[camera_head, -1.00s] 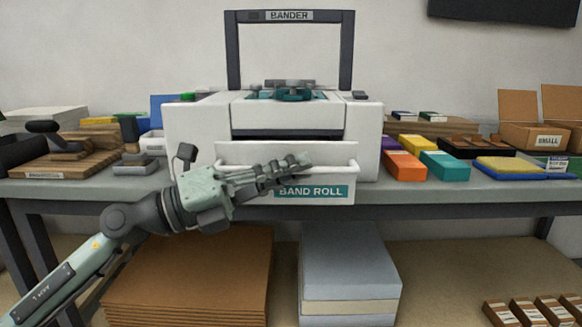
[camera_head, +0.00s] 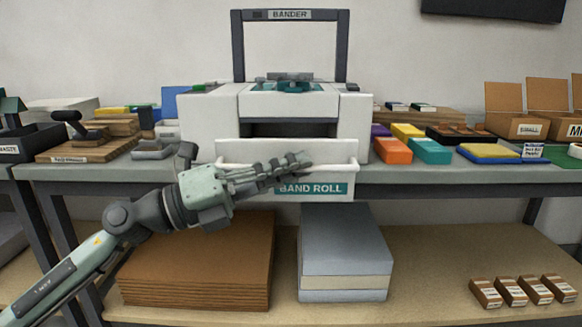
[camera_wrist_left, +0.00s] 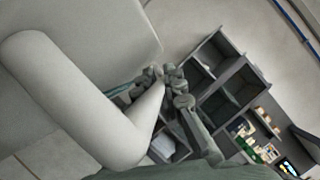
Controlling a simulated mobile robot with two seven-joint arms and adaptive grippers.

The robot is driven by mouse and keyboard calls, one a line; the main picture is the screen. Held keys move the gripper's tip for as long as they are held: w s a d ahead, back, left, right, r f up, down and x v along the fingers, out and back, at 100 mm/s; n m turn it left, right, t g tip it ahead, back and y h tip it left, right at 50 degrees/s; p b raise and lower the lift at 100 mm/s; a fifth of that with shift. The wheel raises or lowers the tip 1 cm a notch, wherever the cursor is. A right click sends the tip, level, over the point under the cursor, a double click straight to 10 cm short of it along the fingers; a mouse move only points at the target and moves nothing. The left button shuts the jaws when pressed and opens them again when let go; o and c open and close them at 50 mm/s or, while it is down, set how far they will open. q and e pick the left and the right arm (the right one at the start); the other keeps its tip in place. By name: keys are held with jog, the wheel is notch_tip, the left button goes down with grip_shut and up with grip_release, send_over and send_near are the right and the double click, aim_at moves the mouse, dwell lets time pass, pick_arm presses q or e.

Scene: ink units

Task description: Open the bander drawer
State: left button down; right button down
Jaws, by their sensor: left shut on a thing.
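The bander (camera_head: 208,120) is a white machine with a dark frame on the workbench. Its white drawer (camera_head: 235,152), labelled "BAND ROLL", stands out from the machine's front, past the bench edge. My left gripper (camera_head: 300,163) lies across the drawer front, shut on the white handle bar (camera_head: 338,164). In the left wrist view the fingers (camera_wrist_left: 168,75) close around the thick white bar (camera_wrist_left: 75,90). The inside of the drawer is hidden by its front. My right gripper is not in view.
Orange and teal boxes (camera_head: 431,150) stand right of the bander on the bench (camera_head: 400,178). A wooden tool board (camera_head: 85,148) is on the left.

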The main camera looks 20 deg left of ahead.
pick_arm(q)
jog(key=c, duration=1.9)
grip_release()
jog(key=shift+a, duration=0.1)
jog(key=v, duration=1.2)
